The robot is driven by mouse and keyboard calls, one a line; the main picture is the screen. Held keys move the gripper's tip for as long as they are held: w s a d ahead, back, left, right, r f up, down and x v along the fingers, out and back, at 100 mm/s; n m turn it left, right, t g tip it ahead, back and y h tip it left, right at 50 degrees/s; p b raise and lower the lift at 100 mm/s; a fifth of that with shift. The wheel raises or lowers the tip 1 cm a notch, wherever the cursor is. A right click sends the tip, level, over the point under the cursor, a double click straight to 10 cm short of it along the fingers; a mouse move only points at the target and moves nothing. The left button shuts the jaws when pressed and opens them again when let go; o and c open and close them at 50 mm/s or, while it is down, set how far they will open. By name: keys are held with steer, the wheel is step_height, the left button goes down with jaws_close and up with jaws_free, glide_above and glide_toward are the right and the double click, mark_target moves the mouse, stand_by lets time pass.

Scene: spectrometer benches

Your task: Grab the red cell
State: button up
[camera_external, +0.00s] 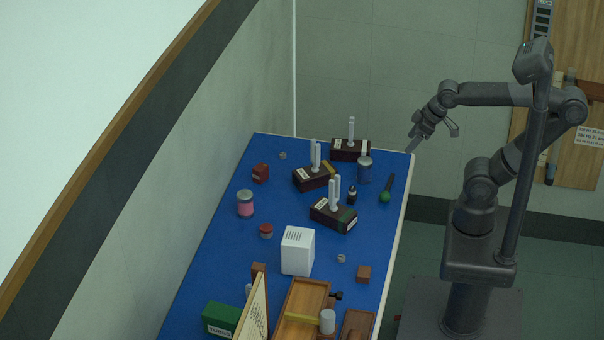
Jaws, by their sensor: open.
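My gripper (434,138) is open and empty, in the air just beyond the right edge of the blue bench (208,262). No thing is plainly a red cell, and I cannot tell which it is. Red things on the bench's left side are a small dark red block (260,173), a jar with pink-red contents (245,206) and a low red-and-grey jar (266,231). All are well apart from my gripper. Three dark blocks with pale upright pieces stand nearer: a back block (345,155), a middle block (308,182) and a front block (330,218).
A grey cylinder (364,170), a dark bottle (352,195) and a green-ended tool (386,192) lie toward the right edge. A white vented box (298,252) stands mid-bench. Wooden boxes (306,294) and a green box (221,318) crowd the front. A wall runs along the left.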

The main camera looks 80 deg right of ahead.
steer(key=shift+o, duration=0.2)
steer(key=w+r+m, duration=0.1)
steer(key=w+r, duration=0.2)
steer(key=w, duration=1.1)
steer(key=m+g+h, duration=0.1)
steer(key=m+h, duration=0.1)
steer(key=m, duration=0.1)
glide_above(263, 167)
steer(key=s+a, duration=0.1)
steer(key=s, duration=0.2)
step_height(263, 167, down, 17)
steer(key=shift+g, duration=0.3)
steer(key=x, duration=1)
steer(key=shift+w+a+f, duration=0.15)
steer(key=shift+w+f, duration=0.15)
steer(key=shift+c, duration=0.5)
steer(key=shift+r, duration=0.1)
steer(key=c, duration=1)
